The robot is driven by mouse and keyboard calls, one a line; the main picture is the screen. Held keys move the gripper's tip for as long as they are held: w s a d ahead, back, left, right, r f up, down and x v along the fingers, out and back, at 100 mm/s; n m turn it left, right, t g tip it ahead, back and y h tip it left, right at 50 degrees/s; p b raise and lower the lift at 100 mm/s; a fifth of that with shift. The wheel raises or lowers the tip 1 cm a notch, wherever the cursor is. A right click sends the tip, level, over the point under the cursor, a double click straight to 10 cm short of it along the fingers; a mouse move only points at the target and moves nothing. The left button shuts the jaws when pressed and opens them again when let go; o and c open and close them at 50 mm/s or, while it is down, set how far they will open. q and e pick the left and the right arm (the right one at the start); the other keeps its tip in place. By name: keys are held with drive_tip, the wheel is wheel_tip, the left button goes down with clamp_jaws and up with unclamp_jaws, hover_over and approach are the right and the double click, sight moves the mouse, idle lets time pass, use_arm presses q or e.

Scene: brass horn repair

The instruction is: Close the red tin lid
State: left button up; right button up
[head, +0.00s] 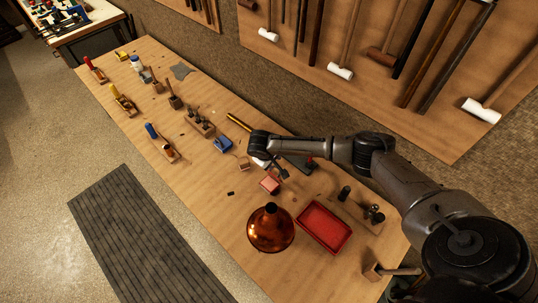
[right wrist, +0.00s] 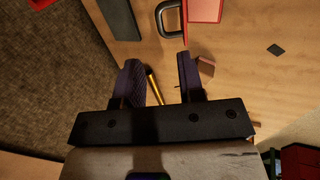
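A small red tin (head: 269,184) stands on the bench near its middle, below my right gripper (head: 276,170). It is too small to tell how its lid stands. In the right wrist view a red box shape, which looks like the tin (right wrist: 205,10), is cut off by the top edge, beyond the fingertips. My right gripper (right wrist: 160,65) also shows in this view with its two fingers apart. Nothing is held between them. My left gripper is not in view.
A red tray (head: 324,228) and a copper horn bell (head: 270,230) stand nearby on the bench. A blue object (head: 222,144) and a brass rod (head: 240,123) lie to the left. A dark metal loop (right wrist: 172,18) is beside the tin. Hammers hang behind.

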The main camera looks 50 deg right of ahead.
drive_tip(key=shift+v, duration=2.6)
